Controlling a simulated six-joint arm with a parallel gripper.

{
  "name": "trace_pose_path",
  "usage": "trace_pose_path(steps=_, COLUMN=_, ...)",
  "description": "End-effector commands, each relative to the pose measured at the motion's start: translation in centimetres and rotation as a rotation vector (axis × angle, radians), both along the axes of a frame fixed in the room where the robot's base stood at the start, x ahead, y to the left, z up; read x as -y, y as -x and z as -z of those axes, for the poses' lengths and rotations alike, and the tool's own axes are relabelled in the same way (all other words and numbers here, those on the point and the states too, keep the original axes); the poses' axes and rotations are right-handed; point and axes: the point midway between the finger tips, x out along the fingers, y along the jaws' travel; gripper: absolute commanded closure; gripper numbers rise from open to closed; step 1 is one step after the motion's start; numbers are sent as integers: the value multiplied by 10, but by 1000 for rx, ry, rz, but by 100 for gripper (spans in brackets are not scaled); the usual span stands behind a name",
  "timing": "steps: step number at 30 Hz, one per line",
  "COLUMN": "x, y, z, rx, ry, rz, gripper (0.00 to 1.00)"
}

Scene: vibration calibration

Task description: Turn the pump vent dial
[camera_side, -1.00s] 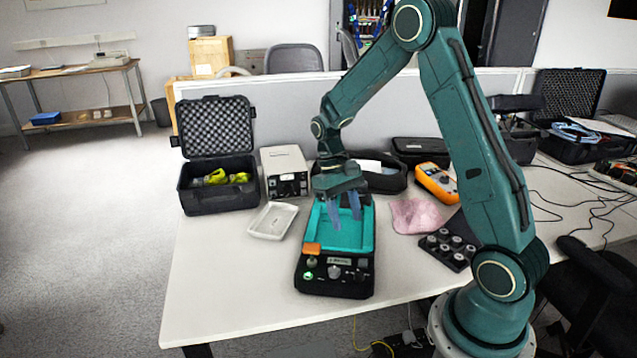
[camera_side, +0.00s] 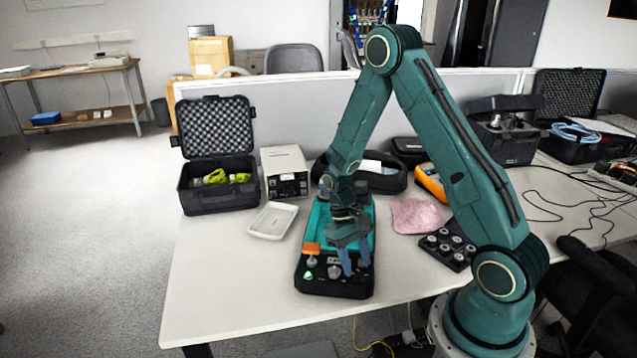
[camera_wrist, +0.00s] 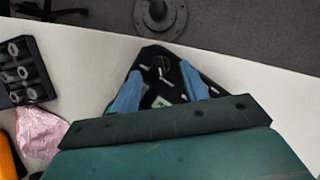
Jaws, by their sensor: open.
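The black device (camera_side: 317,287) with a teal recessed top stands near the table's front edge. Its front panel has a silver knob (camera_side: 334,271), another small knob (camera_side: 312,261), a lit green button (camera_side: 308,275) and an orange block (camera_side: 312,248). I cannot tell which knob is the pump vent dial. My gripper (camera_side: 356,271) points down over the panel's right part, its blue fingers apart and just right of the silver knob. In the wrist view, the open gripper (camera_wrist: 161,72) spans part of the dark panel (camera_wrist: 156,88). The gripper body hides the rest.
A white tray (camera_side: 272,221) and a beige instrument (camera_side: 285,171) are left of the device. A pink cloth (camera_side: 416,216), a black block with several round fittings (camera_side: 446,248) and an orange meter (camera_side: 430,182) lie right. The table's front left is clear.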

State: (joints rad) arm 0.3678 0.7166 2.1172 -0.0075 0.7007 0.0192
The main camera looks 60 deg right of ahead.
Motion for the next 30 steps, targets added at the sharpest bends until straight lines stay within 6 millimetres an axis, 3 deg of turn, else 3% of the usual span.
trace_pose_path(steps=6, x=-3, y=6, z=16, rx=-1, ry=0, rz=0, gripper=56)
trace_pose_path(steps=17, x=-3, y=7, z=19, rx=0, ry=0, rz=0, gripper=56)
trace_pose_path(steps=24, x=-3, y=7, z=19, rx=0, ry=0, rz=0, gripper=99)
trace_pose_path(steps=30, x=-3, y=7, z=18, rx=0, ry=0, rz=5, gripper=99)
